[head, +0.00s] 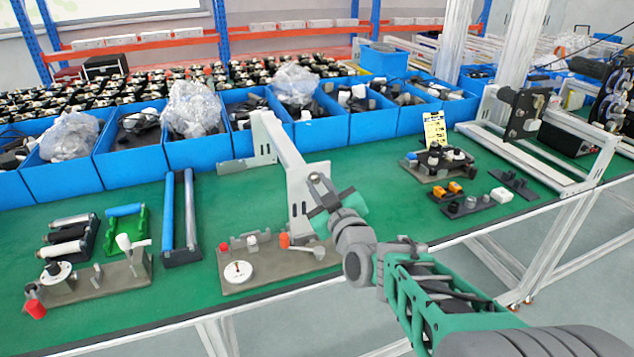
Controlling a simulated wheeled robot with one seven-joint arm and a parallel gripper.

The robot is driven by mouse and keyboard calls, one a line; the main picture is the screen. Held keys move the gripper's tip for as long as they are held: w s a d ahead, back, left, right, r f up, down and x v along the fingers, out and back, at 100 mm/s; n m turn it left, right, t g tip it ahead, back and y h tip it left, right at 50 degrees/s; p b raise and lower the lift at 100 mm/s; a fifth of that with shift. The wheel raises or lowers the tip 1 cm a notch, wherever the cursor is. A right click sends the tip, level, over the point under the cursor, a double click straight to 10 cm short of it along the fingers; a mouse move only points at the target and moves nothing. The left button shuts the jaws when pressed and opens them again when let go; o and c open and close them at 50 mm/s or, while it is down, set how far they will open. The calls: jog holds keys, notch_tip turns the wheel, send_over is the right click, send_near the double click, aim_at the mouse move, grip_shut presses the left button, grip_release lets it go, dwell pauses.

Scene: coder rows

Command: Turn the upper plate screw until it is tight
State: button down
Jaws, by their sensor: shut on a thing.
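The upper plate screw appears to be the small round head (314,177) near the top of the upright end plate (297,198) of a white frame. My gripper (328,201) is right in front of this plate, just below and to the right of the round head. Its dark fingers are shut on a slim grey piece that runs up to the head. Whether this is a separate tool or part of the screw is too small to tell. The fingers hide part of the plate. How deep the screw sits cannot be seen.
A fixture board (262,272) with a white disc and red knobs lies just in front of the frame. A blue-roller stand (182,215) and another fixture board (92,283) are at left. Blue bins (320,133) line the back.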

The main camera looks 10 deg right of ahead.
jog(key=m+p, duration=0.1)
jog(key=m, duration=0.4)
jog(key=m+p, duration=0.1)
jog(key=m, duration=0.3)
jog(key=shift+m, duration=0.4)
jog(key=c, duration=1.4)
grip_release()
jog(key=shift+c, duration=0.2)
jog(key=shift+f+b, duration=0.15)
jog(key=shift+b, duration=0.15)
